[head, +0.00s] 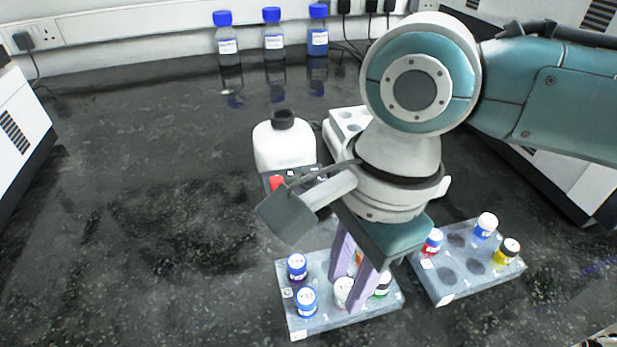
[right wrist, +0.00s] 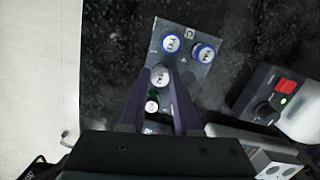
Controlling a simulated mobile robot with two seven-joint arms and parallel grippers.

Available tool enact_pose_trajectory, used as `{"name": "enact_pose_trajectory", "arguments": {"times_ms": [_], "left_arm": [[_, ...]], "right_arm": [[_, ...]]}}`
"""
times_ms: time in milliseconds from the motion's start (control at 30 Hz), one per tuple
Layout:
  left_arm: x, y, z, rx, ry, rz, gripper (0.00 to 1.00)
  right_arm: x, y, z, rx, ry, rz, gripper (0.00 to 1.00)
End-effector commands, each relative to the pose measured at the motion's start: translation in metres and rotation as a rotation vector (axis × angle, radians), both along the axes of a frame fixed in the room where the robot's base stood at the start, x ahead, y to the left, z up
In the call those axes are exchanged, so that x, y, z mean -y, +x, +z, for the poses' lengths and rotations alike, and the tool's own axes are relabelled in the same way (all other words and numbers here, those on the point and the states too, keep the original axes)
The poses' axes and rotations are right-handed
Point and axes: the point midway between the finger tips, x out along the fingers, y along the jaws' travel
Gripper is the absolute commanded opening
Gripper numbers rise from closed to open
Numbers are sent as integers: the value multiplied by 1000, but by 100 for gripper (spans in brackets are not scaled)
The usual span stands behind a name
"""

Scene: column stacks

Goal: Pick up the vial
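My right gripper (head: 348,294) points down over the left grey rack (head: 318,322). Its two purple fingers are apart, and it looks open. A white-capped vial (head: 343,289) stands in the rack, seen between or just beyond the fingertips; I cannot tell whether they touch it. In the right wrist view, this white cap (right wrist: 160,76) shows between the fingertips (right wrist: 158,74). Two blue-capped vials (head: 297,266) (head: 307,300) stand on the rack's left side. A green-banded vial (head: 383,286) and a partly hidden orange one (head: 360,257) are near the fingers. My left gripper is out of view.
A second grey rack (head: 447,297) on the right holds red (head: 433,241), blue (head: 486,225) and yellow (head: 507,251) vials. A white bottle-like device (head: 284,145) with a red switch stands behind. Blue-capped bottles (head: 273,35) line the back. The bench at left is clear.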

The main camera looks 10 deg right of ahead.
Motion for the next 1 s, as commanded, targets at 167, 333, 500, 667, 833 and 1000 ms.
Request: {"name": "enact_pose_trajectory", "arguments": {"times_ms": [167,333,500,667,833,1000], "left_arm": [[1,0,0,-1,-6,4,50],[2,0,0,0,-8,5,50],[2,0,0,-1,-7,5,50],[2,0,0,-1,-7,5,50],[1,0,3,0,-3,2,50],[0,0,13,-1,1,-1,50]], "right_arm": [[0,0,0,0,0,0,10],[0,0,0,0,0,0,0],[0,0,0,0,0,0,0],[0,0,0,0,0,0,0],[0,0,6,1,1,0,0],[0,1,29,1,2,0,0]]}}
